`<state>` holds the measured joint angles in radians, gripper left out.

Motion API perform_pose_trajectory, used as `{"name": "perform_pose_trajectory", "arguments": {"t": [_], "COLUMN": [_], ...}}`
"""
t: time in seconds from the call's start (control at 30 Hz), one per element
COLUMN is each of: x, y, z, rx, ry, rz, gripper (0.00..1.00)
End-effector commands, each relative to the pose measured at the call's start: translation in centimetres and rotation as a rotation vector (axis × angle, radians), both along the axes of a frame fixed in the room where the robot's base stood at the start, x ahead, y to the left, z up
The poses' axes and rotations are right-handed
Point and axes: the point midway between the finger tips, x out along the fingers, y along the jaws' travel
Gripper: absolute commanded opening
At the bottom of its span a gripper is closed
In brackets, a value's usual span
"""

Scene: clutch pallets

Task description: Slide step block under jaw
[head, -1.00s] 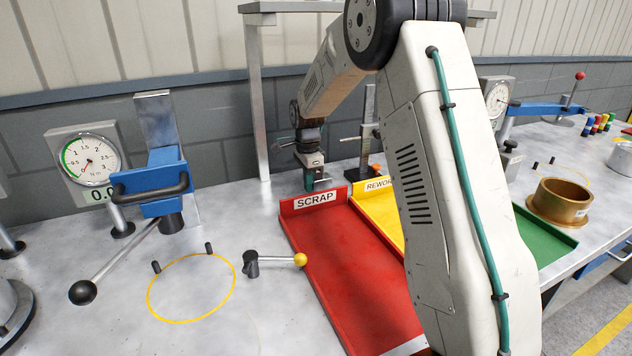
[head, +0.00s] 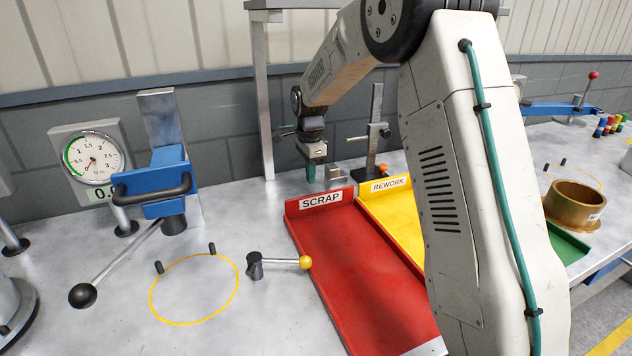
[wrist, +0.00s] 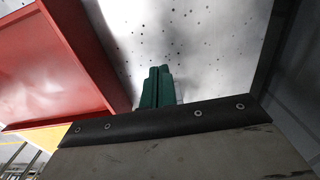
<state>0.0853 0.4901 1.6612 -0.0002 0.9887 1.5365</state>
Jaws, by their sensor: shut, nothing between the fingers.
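A height gauge (head: 376,120) stands behind the trays, with an upright column and a sliding jaw (head: 352,140) sticking out to the left. A small silvery metal block (head: 334,172), seemingly the step block, sits on the bench left of the gauge's foot, apart from the jaw in the picture. Its steps are too small to make out. My gripper (head: 311,176) points down just left of the block, its green fingers together and empty. The wrist view shows the closed fingers (wrist: 158,86) over bare bench; neither block nor jaw shows there.
The red SCRAP tray (head: 350,260) and yellow REWORK tray (head: 388,205) lie in front of the gauge. A grey post (head: 262,100) stands left of my gripper. A blue clamp and dial gauge (head: 92,160) are farther left. A brass ring (head: 572,204) is at the right.

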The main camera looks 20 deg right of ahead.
Motion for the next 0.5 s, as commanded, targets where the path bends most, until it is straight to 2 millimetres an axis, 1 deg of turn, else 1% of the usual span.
{"name": "perform_pose_trajectory", "arguments": {"t": [0.03, 0.2, 0.33, 0.43, 0.5], "x": [0.0, 0.0, 0.0, 0.1, 0.1], "y": [-0.1, 0.0, -0.1, 0.3, 0.3], "z": [1.3, 4.6, 6.1, 6.9, 7.0], "rx": [0.0, 0.0, 0.0, 0.0, 0.0], "ry": [-0.004, -0.002, 0.0, 0.0, 0.001], "rz": [-0.001, 0.0, 0.0, -0.012, -0.015], "gripper": [0.0, 0.0, 0.0, 0.0, 0.0]}}
